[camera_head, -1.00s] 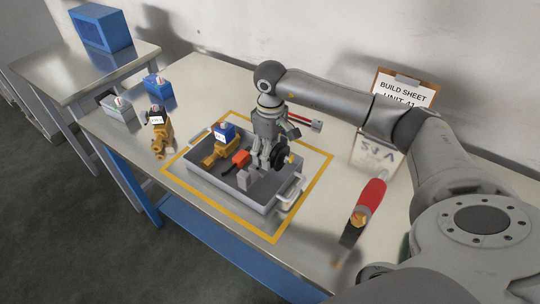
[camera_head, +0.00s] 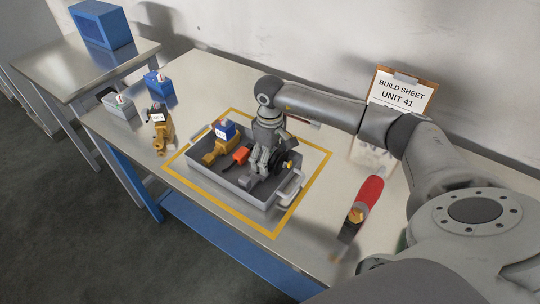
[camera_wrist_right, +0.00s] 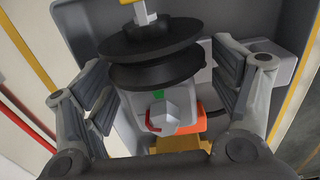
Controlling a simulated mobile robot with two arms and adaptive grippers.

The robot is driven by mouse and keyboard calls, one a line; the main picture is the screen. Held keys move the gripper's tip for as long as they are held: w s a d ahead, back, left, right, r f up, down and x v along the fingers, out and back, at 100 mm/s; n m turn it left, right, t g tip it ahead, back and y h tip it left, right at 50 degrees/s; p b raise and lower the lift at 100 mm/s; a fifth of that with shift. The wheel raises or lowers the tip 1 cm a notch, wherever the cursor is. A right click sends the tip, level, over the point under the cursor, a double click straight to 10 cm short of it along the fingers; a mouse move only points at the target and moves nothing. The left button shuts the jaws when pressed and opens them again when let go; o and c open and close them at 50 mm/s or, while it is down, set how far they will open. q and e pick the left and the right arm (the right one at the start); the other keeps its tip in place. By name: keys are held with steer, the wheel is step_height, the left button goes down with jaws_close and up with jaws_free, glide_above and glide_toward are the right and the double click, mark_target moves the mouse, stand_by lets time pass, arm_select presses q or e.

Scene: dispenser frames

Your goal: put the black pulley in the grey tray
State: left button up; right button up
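The black pulley (camera_head: 284,170) is at the right end of the grey tray (camera_head: 240,198), beside my right gripper's fingers. In the wrist view the pulley (camera_wrist_right: 150,58) shows its two black flanges edge-on and tilted, between the fingertips. My right gripper (camera_head: 262,170) reaches down into the tray. Its fingers (camera_wrist_right: 163,88) are spread on either side of the pulley, with a gap visible at the right finger. Whether the pulley rests on the tray floor is hidden. My left gripper is out of view.
The tray also holds a blue-topped part (camera_head: 225,130), a brass part (camera_head: 214,151) and an orange piece (camera_head: 241,155). A brass fitting (camera_head: 160,138) and small blue (camera_head: 157,84) and grey (camera_head: 119,106) boxes stand left. A red-handled tool (camera_head: 366,200) and build sheet (camera_head: 399,93) are right.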

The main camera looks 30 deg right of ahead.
steer(key=shift+r, duration=0.1)
steer(key=shift+r, duration=0.15)
step_height(320, 180, up, 10)
steer(key=b, duration=0.2)
steer(key=shift+r+b, duration=0.25)
steer(key=shift+b, duration=0.15)
steer(key=shift+r, duration=0.7)
steer(key=shift+s+f, duration=0.1)
steer(key=shift+f, duration=0.05)
